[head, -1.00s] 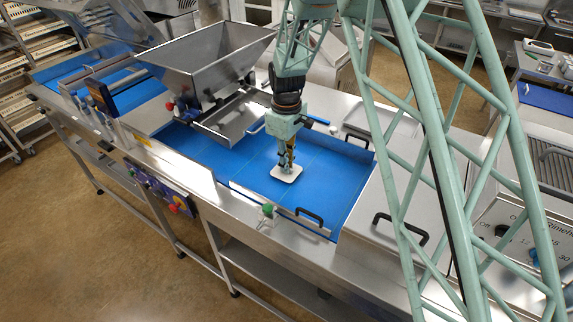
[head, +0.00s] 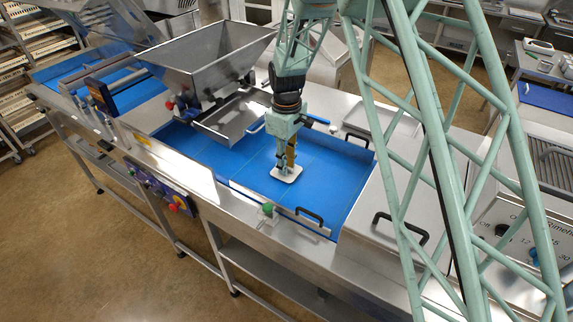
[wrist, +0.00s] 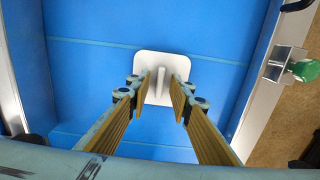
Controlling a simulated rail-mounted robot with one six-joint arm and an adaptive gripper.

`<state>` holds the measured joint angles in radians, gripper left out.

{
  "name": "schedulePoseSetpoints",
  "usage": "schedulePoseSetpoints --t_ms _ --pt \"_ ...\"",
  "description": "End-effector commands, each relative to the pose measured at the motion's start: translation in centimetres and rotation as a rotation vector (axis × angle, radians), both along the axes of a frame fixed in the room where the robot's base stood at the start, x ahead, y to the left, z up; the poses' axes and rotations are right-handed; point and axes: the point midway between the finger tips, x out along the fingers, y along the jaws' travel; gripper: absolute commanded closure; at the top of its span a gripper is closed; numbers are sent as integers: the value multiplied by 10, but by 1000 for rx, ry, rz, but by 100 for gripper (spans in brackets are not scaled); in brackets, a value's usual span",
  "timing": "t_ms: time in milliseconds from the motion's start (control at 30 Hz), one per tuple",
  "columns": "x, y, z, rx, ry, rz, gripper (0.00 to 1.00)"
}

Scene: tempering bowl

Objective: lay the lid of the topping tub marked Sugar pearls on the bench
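A white square lid (head: 286,174) with rounded corners is on the blue belt surface of the bench machine. In the wrist view the lid (wrist: 152,65) shows a thin upright handle in its middle. No writing can be read on it, and no topping tub can be made out. My gripper (head: 287,164) is directly over the lid, pointing down. In the wrist view my gripper (wrist: 160,88) is open, with one fingertip on each side of the handle and a visible gap to it on both sides. The fingers hide parts of the lid's near side.
A steel hopper (head: 205,60) stands left of my gripper. A steel guide rail with a black handle (head: 309,216) runs along the front of the belt. A steel cover (head: 385,215) is at the right. The blue belt (head: 335,175) is clear around the lid.

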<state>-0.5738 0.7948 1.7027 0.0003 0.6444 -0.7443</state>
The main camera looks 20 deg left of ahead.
Motion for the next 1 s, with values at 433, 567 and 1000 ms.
schedulePoseSetpoints --t_ms 433,567,1000 --pt "1 0 46 1 -2 0 80" --pt "1 0 64 2 -1 0 80" --pt "0 0 114 0 0 0 80"
